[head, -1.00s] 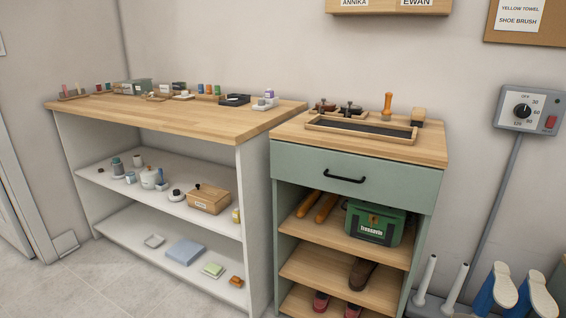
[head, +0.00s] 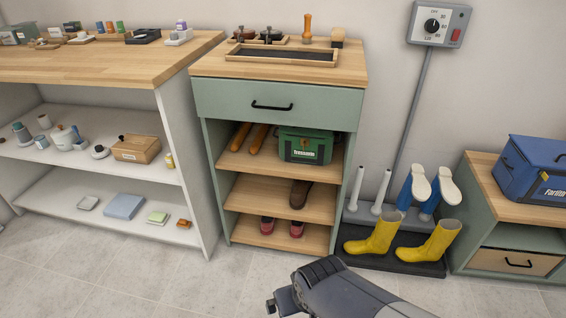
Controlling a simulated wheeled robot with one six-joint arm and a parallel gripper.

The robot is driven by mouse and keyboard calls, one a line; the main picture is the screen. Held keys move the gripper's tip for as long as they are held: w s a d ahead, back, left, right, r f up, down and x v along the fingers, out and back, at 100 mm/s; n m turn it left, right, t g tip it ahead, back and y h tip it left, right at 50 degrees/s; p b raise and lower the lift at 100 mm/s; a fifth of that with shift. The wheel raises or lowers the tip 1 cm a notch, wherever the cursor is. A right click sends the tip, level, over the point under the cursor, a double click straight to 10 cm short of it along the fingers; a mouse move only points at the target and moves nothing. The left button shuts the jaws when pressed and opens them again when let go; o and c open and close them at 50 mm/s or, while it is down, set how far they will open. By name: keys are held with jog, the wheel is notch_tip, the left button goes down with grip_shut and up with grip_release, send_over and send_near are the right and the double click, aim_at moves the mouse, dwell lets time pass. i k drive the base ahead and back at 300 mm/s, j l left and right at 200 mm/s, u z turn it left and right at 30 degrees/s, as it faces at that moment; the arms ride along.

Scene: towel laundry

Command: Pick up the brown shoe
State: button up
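The brown shoe (head: 300,193) lies on the middle open shelf of the green cabinet, right of the shelf's centre. Its toe points toward the front edge and its far end is in shadow. Part of my arm shows at the bottom of the head view, in front of the cabinet and apart from the shoe. My gripper's fingertips cannot be made out, so whether it is open or shut does not show.
Red shoes (head: 297,228) sit on the shelf below, and a green box (head: 305,146) on the shelf above. Yellow boots (head: 376,236) stand on a dark tray (head: 355,262) at the right. Grey floor (head: 150,275) is clear before the cabinet.

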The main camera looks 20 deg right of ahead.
aim_at(300, 189)
jog(key=i+j+z, duration=0.15)
jog(key=i+j, duration=0.15)
jog(key=i+j+z, duration=0.1)
jog(key=i+j, duration=0.15)
jog(key=j, duration=0.2)
jog(key=i+j+z, duration=0.15)
jog(key=j, duration=0.3)
jog(key=i+j+z, duration=0.15)
jog(key=i+j, duration=0.2)
jog(key=j, duration=0.1)
